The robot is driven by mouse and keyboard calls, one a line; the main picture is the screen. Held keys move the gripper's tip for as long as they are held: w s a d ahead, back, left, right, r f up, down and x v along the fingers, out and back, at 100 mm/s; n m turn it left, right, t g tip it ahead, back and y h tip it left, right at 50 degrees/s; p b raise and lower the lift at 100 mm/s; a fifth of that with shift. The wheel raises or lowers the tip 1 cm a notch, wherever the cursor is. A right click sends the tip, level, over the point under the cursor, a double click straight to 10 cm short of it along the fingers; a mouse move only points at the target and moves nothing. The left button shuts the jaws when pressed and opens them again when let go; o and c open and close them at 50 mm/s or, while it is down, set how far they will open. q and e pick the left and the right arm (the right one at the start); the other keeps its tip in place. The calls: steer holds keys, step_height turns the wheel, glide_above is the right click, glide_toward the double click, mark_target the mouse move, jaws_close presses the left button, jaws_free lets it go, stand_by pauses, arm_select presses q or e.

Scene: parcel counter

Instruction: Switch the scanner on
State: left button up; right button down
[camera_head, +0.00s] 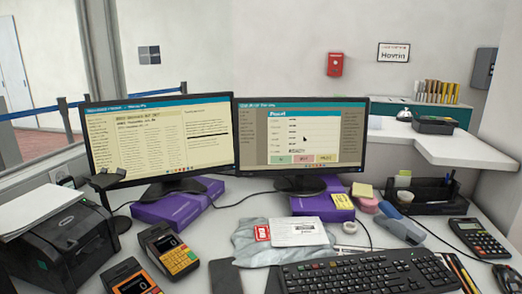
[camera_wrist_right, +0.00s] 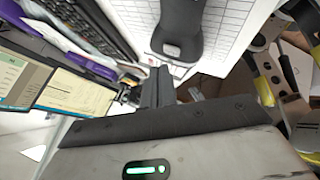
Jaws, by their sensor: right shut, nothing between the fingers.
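In the right wrist view, a dark rounded handheld device (camera_wrist_right: 183,22), which looks like the scanner, lies over a white sheet printed with a grid (camera_wrist_right: 228,30). A pale button-like patch (camera_wrist_right: 172,50) sits at its near end. My right gripper (camera_wrist_right: 160,72) is shut and empty, its dark fingertips just short of that end; I cannot tell whether they touch it. No lit lamp shows on the device. I cannot make out this device in the head view, and neither gripper shows there.
In the head view, two lit monitors (camera_head: 157,138) stand behind a keyboard (camera_head: 365,273). A black printer (camera_head: 65,245) and card terminals (camera_head: 168,252) are at left. A calculator (camera_head: 478,238) and a black organizer (camera_head: 432,195) are at right. The counter is crowded.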

steer(key=shift+f, duration=0.4)
steer(key=shift+f, duration=0.45)
stand_by(0.5)
steer(key=shift+r+p, duration=0.95)
steer(key=shift+p, duration=0.1)
